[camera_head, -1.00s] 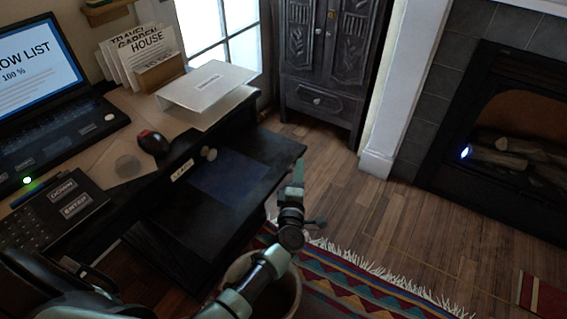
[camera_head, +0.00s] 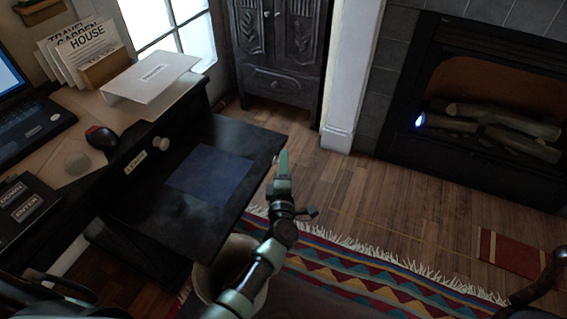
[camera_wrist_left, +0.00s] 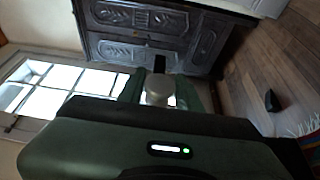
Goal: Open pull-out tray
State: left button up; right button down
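The pull-out tray (camera_head: 225,205) is a dark board under the desk's drawer, standing well out to the right, with a blue patch (camera_head: 210,172) on top. My left gripper (camera_head: 283,165) is at the tray's outer front edge. In the left wrist view a pale round knob (camera_wrist_left: 158,88) sits between the two green fingers of my left gripper (camera_wrist_left: 160,95), which appear closed around it. The knob's join to the tray is hidden. My right gripper is not in view.
The desk drawer above has a round knob (camera_head: 160,143) and a label. A bin (camera_head: 215,275) stands below the tray, beside my left arm. A striped rug (camera_head: 350,270) lies on the wooden floor.

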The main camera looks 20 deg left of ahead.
pick_arm(q)
jog(key=o, duration=0.3)
jog(key=v, duration=0.7)
jog(key=shift+s+p, duration=0.4)
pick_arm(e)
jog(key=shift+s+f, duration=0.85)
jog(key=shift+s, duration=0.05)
pick_arm(q)
jog(key=shift+d, duration=0.1)
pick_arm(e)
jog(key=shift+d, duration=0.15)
pick_arm(q)
jog(key=shift+f, duration=0.1)
